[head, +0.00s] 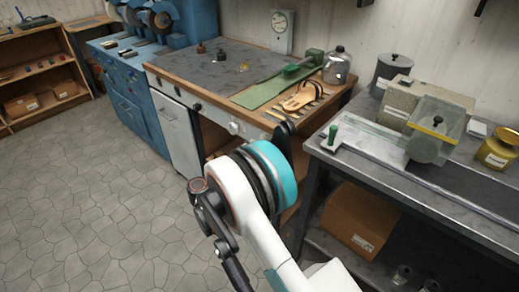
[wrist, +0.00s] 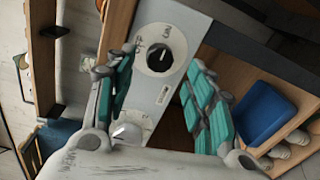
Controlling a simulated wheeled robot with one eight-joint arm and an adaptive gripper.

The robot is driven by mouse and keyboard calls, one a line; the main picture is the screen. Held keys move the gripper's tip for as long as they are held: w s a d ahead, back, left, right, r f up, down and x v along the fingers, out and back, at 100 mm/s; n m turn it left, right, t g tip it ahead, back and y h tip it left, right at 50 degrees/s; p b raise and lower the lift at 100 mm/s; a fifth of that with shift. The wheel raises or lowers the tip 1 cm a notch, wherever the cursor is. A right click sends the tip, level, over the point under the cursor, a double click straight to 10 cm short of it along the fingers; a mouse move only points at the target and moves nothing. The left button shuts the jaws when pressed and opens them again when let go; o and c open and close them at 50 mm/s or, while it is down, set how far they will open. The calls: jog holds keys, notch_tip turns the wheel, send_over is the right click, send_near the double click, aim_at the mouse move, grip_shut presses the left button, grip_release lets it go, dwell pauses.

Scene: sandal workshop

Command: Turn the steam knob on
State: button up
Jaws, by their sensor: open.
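The black knob (wrist: 160,61) sits on a round white dial with dark lettering, on a pale metal panel in the wrist view. Its pointer mark looks turned toward the upper right, near lettering that seems to read "ON". My gripper (wrist: 162,78) is open, its teal-padded fingers on either side of the panel, with the knob between and beyond the fingertips. No contact with the knob is visible. In the head view, my gripper (head: 285,134) is mostly hidden behind my wrist, in front of the wooden bench. I cannot make out the black knob there.
A second, pale knob (wrist: 128,131) is lower on the panel. The wooden bench (head: 165,73) carries a green mat (head: 262,90), a sandal piece (head: 298,98) and a kettle (head: 337,66). A metal table (head: 325,150) stands close on the right. The floor at left is clear.

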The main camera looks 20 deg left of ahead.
jog(key=v, duration=0.7)
jog(key=shift+s+a+r, duration=0.1)
